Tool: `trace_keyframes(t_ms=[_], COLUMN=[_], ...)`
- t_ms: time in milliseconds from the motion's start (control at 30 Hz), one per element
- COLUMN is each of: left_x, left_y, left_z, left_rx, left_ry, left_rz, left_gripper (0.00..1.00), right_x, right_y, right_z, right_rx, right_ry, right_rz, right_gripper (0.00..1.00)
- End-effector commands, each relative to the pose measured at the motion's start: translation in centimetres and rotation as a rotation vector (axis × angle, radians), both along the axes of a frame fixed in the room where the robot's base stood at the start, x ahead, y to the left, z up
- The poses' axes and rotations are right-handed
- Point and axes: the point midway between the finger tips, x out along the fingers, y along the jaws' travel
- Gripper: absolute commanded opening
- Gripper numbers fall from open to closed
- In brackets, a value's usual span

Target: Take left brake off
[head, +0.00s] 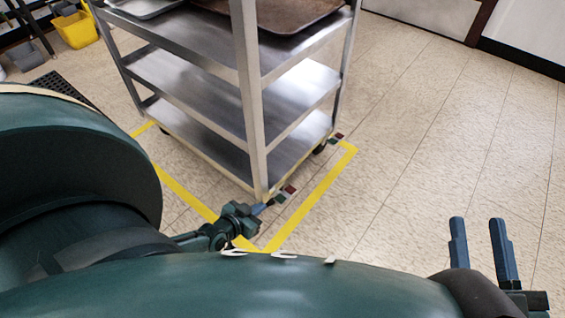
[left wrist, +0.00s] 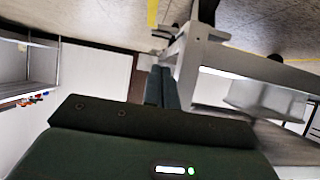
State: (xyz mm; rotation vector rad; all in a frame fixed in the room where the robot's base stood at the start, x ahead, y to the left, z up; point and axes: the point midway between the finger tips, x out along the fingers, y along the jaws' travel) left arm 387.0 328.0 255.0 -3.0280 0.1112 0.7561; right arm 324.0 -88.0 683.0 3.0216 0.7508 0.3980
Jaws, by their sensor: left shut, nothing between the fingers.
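A brake pedal with a red and a green end (head: 288,191) sits low at the near corner of the steel cart (head: 243,95). A second red and green pedal (head: 337,137) is at the cart's right corner, further back. My left gripper (head: 266,206) is shut and empty, its tips close beside the near pedal; I cannot tell whether they touch. In the left wrist view its closed fingers (left wrist: 161,70) point toward the foot of a cart post (left wrist: 193,50). My right gripper (head: 481,222) is open and empty over the floor at the lower right, away from the cart.
Yellow floor tape (head: 312,198) frames the cart's corner. Brown and grey trays (head: 290,14) lie on the top shelf; the lower shelves look empty. A yellow bucket (head: 76,31) stands at the back left. The tiled floor (head: 430,130) to the right is clear.

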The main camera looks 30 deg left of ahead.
Motion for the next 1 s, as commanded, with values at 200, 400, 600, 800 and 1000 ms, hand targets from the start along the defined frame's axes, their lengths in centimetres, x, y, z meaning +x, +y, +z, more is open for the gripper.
trace_keyframes(t_ms=[200,400,600,800,1000], left_x=[0.0,1.0,4.1,7.0,8.5], left_y=[0.0,-0.1,-0.3,-0.6,-0.7], left_z=[0.1,-0.6,-2.6,-4.0,-4.6], left_rx=[0.0,-0.001,-0.001,-0.001,-0.001], left_ry=[0.0,-0.002,-0.003,-0.002,0.0], left_rz=[-0.001,-0.001,-0.001,-0.001,0.0], left_gripper=[0.0,0.0,0.0,0.0,0.0], right_x=[0.0,0.4,1.1,0.9,0.4], right_y=[0.0,-0.1,-0.4,-0.7,-0.8], right_z=[0.1,0.5,2.8,5.5,7.2], right_rx=[0.0,-0.006,-0.025,-0.045,-0.057], right_ry=[0.001,-0.054,-0.26,-0.473,-0.597], right_rz=[0.0,0.0,0.003,0.005,0.007], right_gripper=[0.36,0.36,0.36,0.36,0.36])
